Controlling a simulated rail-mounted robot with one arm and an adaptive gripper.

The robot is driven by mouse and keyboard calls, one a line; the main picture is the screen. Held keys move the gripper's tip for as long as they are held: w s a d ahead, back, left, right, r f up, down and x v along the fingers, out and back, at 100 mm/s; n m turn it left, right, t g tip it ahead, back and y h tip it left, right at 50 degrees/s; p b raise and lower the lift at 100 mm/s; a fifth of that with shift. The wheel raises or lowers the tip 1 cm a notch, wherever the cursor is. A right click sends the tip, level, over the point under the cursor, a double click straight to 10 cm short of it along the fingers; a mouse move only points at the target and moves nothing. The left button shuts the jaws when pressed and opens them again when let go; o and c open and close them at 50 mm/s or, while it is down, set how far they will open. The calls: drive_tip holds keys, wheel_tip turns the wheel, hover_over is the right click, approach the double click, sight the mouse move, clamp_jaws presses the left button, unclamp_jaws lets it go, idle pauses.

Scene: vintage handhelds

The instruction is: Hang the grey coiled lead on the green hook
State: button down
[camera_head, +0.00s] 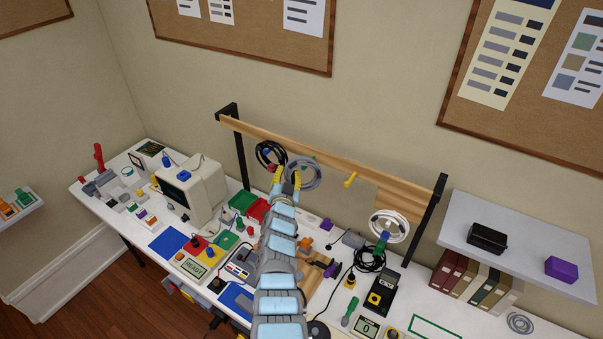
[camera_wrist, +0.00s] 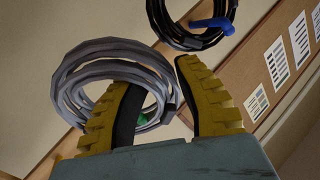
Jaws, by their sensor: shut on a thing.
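The grey coiled lead (camera_head: 318,178) is in my gripper (camera_head: 286,176), up at the wooden hook rail. In the wrist view, my gripper (camera_wrist: 168,105) is shut on the right side of the grey coil (camera_wrist: 82,72), with one yellow finger inside the loop and the other outside. The green hook (camera_wrist: 142,120) shows small through the lower part of the loop, partly hidden by the coil. In the head view it is mostly hidden behind the coil. I cannot tell whether the hook passes through the loop or stays behind it.
A black coil (camera_head: 262,160) hangs on the blue hook (camera_wrist: 213,25) close beside the grey one. The yellow hook (camera_head: 350,180) to the right is empty. A white coil (camera_head: 403,226) hangs farther right. The bench below is crowded, with a beige monitor (camera_head: 207,185) at left.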

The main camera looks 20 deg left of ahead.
sight(288, 168)
drive_tip(key=shift+d+r+p, duration=0.1)
drive_tip(key=shift+r+p, duration=2.3)
drive_tip(key=shift+r, duration=0.05)
drive_tip(key=shift+f, duration=0.1)
